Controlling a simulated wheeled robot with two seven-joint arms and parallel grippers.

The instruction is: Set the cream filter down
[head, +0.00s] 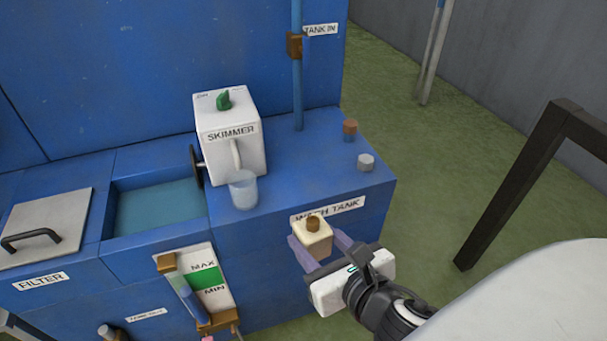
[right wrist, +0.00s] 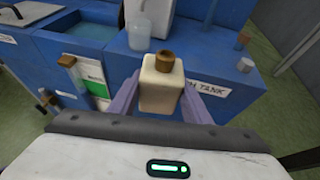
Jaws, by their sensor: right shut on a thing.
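The cream filter (head: 312,240) is a small cream block with a brown knob on top. My right gripper (head: 322,243) is shut on it, with a purple finger on each side. The filter is held upright in front of the blue wash tank's front face, by the WASH TANK label (head: 335,208). In the right wrist view the filter (right wrist: 161,88) stands between the two fingers of the gripper (right wrist: 163,97). Its underside is hidden there. My left gripper is not in view.
A white SKIMMER box (head: 228,140) stands on the blue tank top (head: 310,165), with a clear cup (head: 243,190) before it. A brown-topped jar (head: 349,129) and a white cap (head: 366,162) stand near the right edge. An open water basin (head: 158,207) and a grey FILTER lid (head: 45,228) are at left.

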